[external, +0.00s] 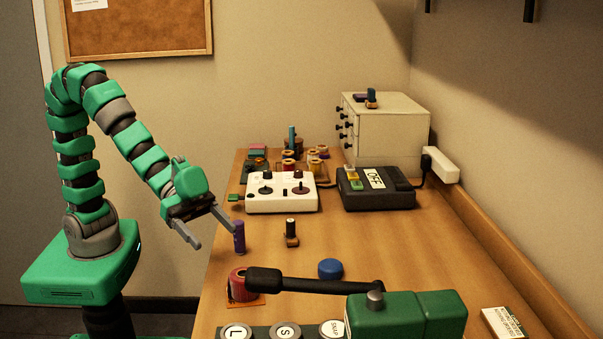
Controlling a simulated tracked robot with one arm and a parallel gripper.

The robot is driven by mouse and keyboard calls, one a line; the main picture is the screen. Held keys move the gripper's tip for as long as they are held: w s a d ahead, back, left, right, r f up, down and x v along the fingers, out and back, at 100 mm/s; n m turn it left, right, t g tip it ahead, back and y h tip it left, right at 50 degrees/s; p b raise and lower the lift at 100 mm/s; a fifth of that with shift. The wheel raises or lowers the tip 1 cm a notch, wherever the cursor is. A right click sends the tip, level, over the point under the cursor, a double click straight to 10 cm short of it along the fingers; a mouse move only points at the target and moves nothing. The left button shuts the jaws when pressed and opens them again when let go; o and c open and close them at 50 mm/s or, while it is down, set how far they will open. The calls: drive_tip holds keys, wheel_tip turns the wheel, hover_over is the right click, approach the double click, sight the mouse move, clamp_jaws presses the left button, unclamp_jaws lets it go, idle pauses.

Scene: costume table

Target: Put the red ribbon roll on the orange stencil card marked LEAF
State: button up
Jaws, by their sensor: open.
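A red ribbon roll (236,284) stands at the near left of the table. It is on an orange card (246,303), of which only a part shows below and beside it. No LEAF marking can be read on the card. A black lever handle in front hides the roll's right side. My gripper (215,238) is open and empty, with its fingers spread, at the table's left edge. It is farther back than the roll and a little left of it. One fingertip is close beside an upright purple cylinder (239,238); I cannot tell if they touch.
A green press (405,315) with a long black handle and round lettered buttons fills the front. A blue disc (330,268) and a small stamp (291,233) stand mid-table. A white control box (281,199), dark device (377,195), several small rolls and drawers (388,132) stand behind.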

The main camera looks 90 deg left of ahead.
drive_tip(key=shift+v, duration=1.35)
drive_tip(key=w+a+r+n+t+y, duration=0.3)
drive_tip(key=w+a+r, duration=0.2)
drive_tip(key=a+r, duration=0.5)
drive_tip(key=w+a+r+n+t+y, duration=0.25)
drive_tip(key=w+a+r, duration=0.25)
drive_tip(key=a+r, duration=0.5)
drive_tip(key=s+a+r+n+y, duration=0.1)
drive_tip(key=s+a+r+y, duration=0.1)
drive_tip(key=s+a+r, duration=0.2)
drive_tip(key=s+a+r+n+y, duration=0.2)
drive_tip(key=s+a+r, duration=0.1)
drive_tip(key=a+r, duration=0.6)
wheel_tip(320, 180, up, 4)
drive_tip(key=shift+s+r, duration=0.15)
drive_tip(key=shift+s, duration=0.25)
drive_tip(key=shift+n+t, duration=0.25)
